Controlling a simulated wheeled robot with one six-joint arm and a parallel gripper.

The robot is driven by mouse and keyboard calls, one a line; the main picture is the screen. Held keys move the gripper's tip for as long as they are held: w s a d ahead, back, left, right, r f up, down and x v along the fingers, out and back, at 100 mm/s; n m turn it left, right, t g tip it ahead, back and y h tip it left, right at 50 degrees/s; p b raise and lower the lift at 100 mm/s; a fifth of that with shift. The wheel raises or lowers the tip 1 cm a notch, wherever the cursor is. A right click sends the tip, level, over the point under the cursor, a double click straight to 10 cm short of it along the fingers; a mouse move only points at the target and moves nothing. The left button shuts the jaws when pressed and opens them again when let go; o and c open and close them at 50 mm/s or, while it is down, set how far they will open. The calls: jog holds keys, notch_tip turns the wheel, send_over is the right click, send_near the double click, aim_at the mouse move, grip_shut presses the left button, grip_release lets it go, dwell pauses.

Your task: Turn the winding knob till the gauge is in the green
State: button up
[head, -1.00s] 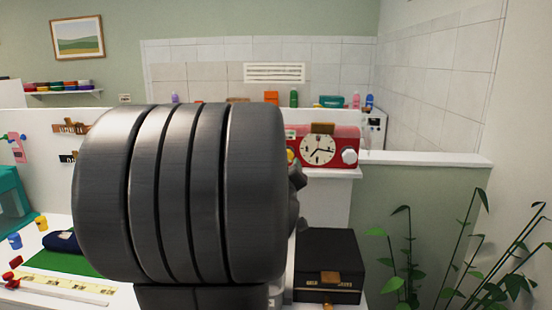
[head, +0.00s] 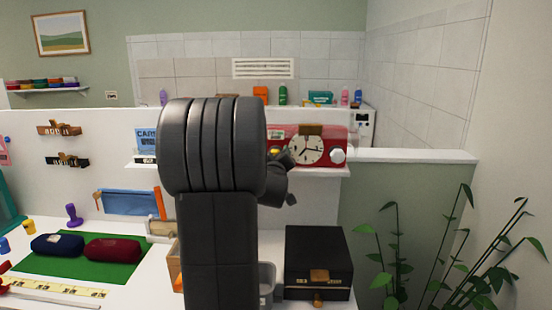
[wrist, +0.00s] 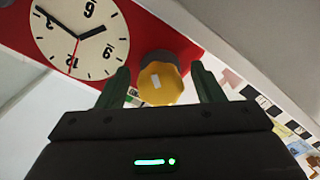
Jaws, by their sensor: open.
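In the wrist view the yellow knob (wrist: 160,84) has a pale mark and a grey base. My gripper (wrist: 160,69) is open, its dark green fingers to either side of the knob with gaps visible. Contact cannot be told. Part of the clock dial (wrist: 78,35) shows at the upper left. I cannot make out a gauge or a green zone.
The shelf edge (head: 325,173) runs below the clock unit. A black box (head: 319,255) stands on the counter beneath. Red and blue cushions (head: 112,249) lie on a green mat at left. A tall plant stands at right.

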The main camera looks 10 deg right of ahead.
jog(key=shift+c, duration=0.2)
jog(key=c, duration=0.9)
jog(key=shift+c, duration=0.2)
jog(key=shift+f+m+b, duration=0.15)
jog(key=shift+m+b, duration=0.15)
jog(key=shift+b, duration=0.2)
jog(key=m+b, duration=0.2)
jog(key=shift+f+m+b, duration=0.1)
jog(key=shift+m+b, duration=0.2)
jog(key=shift+m, duration=0.1)
jog(key=m+b, duration=0.3)
jog(key=m, duration=0.3)
jog(key=shift+a, duration=0.15)
jog(key=o, duration=1)
jog(key=shift+r, duration=0.2)
